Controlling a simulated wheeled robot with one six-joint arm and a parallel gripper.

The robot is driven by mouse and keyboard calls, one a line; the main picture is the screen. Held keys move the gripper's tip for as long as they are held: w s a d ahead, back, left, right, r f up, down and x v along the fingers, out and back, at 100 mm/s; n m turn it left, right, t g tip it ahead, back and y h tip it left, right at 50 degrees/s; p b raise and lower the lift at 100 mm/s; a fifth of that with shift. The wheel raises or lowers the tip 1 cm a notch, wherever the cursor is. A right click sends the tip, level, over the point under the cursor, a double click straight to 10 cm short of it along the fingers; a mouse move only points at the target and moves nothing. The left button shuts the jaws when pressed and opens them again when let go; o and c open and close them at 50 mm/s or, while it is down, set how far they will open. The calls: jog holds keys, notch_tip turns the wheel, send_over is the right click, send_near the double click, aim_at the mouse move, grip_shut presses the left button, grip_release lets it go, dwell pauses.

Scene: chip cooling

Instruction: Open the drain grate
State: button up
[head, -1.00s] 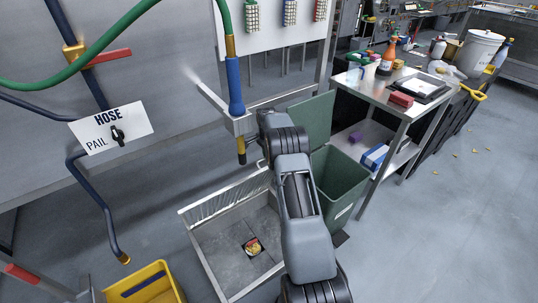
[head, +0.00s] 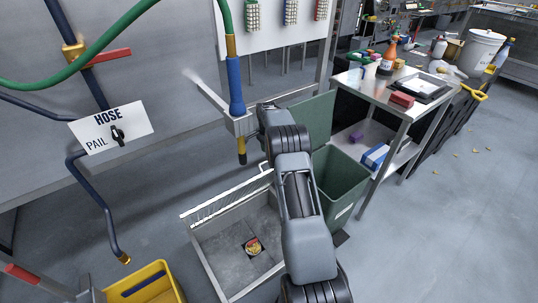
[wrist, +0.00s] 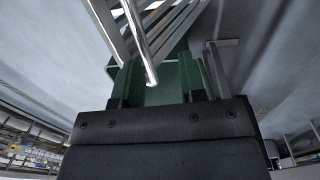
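The drain grate (head: 228,198) is a pale slatted panel along the back edge of the floor basin (head: 215,262). It is raised and seen nearly edge-on in the head view. The basin under it lies uncovered, with a small red-and-yellow item (head: 253,247) at its dark drain hole. In the wrist view the grate's bars (wrist: 135,30) cross the top, and one bar end reaches down between the fingers. My gripper (wrist: 160,88) has its fingers apart there; contact with the bar is unclear. In the head view my arm hides the gripper.
A green bin (head: 340,185) with its lid up stands right of the basin, close to my arm. A blue-handled hose nozzle (head: 236,85) hangs above the grate. A yellow pail (head: 150,285) is at front left. A metal cart (head: 385,90) stands behind the bin.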

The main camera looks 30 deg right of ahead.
notch_tip(320, 180, up, 11)
jog(key=p, duration=0.1)
jog(key=shift+w, duration=0.4)
dwell(0.3)
